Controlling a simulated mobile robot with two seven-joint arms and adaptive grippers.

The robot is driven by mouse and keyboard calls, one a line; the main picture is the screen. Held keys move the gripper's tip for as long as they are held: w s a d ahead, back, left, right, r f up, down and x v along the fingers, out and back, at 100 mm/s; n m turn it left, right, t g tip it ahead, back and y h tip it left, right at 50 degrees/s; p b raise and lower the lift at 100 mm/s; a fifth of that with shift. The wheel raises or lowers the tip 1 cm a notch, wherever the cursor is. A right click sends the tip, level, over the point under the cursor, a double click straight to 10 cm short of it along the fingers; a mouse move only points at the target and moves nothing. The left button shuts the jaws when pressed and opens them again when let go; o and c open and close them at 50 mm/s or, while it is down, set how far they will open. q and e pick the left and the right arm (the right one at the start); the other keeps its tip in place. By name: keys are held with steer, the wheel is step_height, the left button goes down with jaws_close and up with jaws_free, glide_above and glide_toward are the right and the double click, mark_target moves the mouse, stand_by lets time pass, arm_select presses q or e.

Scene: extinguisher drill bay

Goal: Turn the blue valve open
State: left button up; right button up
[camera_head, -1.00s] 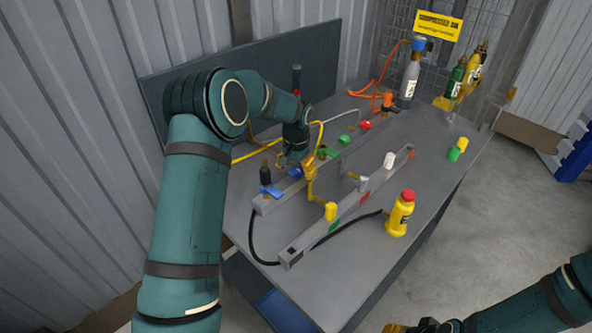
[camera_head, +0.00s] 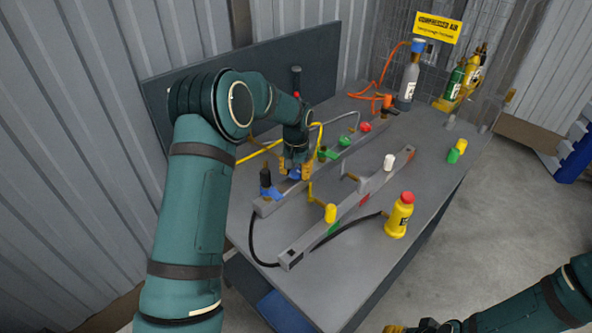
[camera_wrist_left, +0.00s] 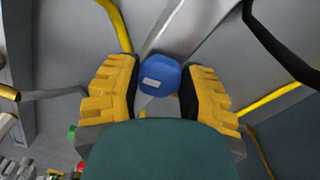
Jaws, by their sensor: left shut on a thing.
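The blue valve knob (camera_head: 294,175) sits on the rear grey rail of the bench, and in the left wrist view the blue knob (camera_wrist_left: 160,75) shows as a rounded cap with a pale label. My left gripper (camera_head: 296,168) reaches down over it from behind. In the left wrist view the yellow fingers of my left gripper (camera_wrist_left: 160,92) stand on both sides of the knob, shut on it. The knob's underside and stem are hidden. My right gripper (camera_head: 420,328) shows only partly at the bottom edge, and its jaws cannot be made out.
Yellow hoses run close by the gripper.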

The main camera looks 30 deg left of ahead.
mark_target(298, 171)
arm_select(q)
steer(key=n+p, duration=0.1)
steer(key=n, duration=0.4)
steer(key=shift+d+p, duration=0.1)
steer(key=shift+p, duration=0.3)
steer(key=n+p, duration=0.1)
steer(key=n, duration=0.4)
steer(key=shift+d+p, duration=0.1)
steer(key=shift+p, duration=0.2)
steer(key=n+p, duration=0.2)
steer(key=n, duration=0.3)
steer(key=shift+w+n, duration=0.1)
steer(key=shift+n, duration=0.6)
steer(key=o, duration=1.2)
step_height(298, 171, up, 12)
